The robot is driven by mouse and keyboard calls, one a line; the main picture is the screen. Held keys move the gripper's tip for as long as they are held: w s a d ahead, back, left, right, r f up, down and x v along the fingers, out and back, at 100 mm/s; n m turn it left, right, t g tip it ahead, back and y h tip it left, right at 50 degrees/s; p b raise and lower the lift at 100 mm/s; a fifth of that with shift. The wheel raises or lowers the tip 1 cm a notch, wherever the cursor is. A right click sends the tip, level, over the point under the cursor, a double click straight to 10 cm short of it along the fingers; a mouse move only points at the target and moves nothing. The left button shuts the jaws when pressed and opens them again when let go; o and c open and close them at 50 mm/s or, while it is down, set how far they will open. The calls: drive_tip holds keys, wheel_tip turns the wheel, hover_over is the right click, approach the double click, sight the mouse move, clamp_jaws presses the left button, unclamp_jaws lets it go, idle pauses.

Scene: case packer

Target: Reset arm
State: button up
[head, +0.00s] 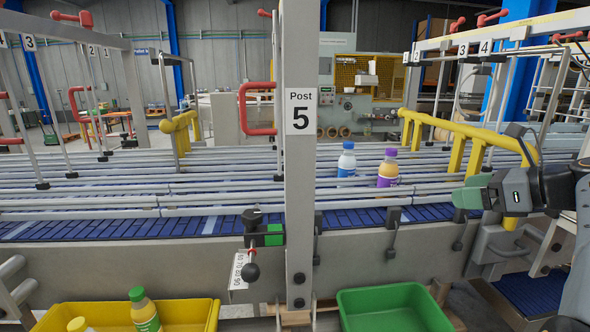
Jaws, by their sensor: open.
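My gripper (470,191) is at the right, over the near side of the conveyor. It points left, with its grey-green fingertips seen edge-on. It is open and nothing shows between the fingers.
A grey post marked 5 (299,180) rises in front of the conveyor (120,229). A yellow bin (180,312) with bottles is at lower left, and a green bin (390,305) looks empty at lower right. Yellow rails (465,131) stand behind my gripper.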

drive_tip(key=s+a+f+n+g+h, duration=0.1)
drive_tip(key=s+f+n+g+h, duration=0.15)
drive_tip(key=f+n, duration=0.5)
drive_tip(key=s+a+f+n+g+h, duration=0.1)
drive_tip(key=s+f+n+g+h, duration=0.3)
drive_tip(key=f, duration=0.6)
drive_tip(key=s+a+f+n+h, duration=0.1)
drive_tip(key=s+a+f+n, duration=0.3)
drive_tip(key=a+n, duration=0.3)
drive_tip(key=s+a+f+n+h, duration=0.1)
drive_tip(key=s+a+f+n, duration=0.2)
drive_tip(key=a+f+n, duration=0.2)
drive_tip(key=a+n, duration=0.3)
drive_tip(key=n, duration=0.1)
drive_tip(key=shift+s+a+f, duration=0.2)
drive_tip(key=shift+s+f, duration=0.05)
drive_tip(key=shift+s, duration=0.15)
drive_tip(key=shift+c, duration=0.4)
